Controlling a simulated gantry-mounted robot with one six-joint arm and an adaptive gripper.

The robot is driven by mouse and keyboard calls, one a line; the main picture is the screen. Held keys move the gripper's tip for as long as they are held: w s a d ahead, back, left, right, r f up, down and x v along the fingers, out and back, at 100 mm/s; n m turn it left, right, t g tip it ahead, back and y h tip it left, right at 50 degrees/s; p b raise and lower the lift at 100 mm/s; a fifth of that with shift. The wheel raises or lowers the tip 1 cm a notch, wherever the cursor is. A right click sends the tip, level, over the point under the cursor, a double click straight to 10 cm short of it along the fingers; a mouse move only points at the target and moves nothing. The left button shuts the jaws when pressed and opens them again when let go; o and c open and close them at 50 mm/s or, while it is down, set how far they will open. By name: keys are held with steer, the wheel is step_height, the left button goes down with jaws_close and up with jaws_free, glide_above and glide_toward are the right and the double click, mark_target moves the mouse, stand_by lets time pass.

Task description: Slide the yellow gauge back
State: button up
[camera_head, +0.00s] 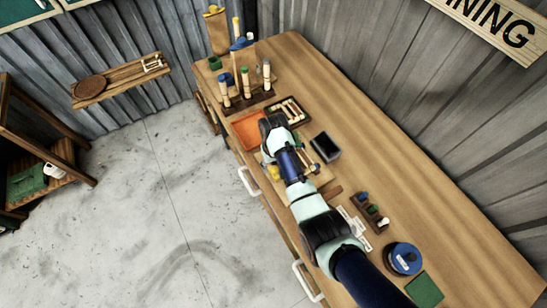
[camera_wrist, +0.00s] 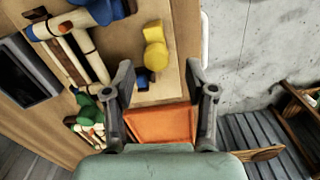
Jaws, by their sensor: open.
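The yellow gauge (camera_wrist: 155,47), a rounded yellow block, lies on a pale wooden board (camera_wrist: 118,38) in the wrist view. It also shows in the head view as a small yellow patch (camera_head: 274,172) beside my arm. A small blue piece (camera_wrist: 143,82) is close to it. My gripper (camera_wrist: 160,76) is open, with one finger on each side of the picture and nothing between them in its grasp. The gauge appears beyond the fingertips, apart from them. In the head view my wrist hides most of the gripper.
An orange tray (camera_head: 247,130) lies near the bench's left edge. A black tray (camera_head: 326,147) stands right of my arm. Cream rods with dark bands (camera_wrist: 88,50) lie beside the gauge. A peg rack (camera_head: 250,99) stands at the back.

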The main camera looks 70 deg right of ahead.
mark_target(273, 169)
step_height(273, 169, up, 9)
steer(key=shift+r, duration=0.2)
stand_by(0.6)
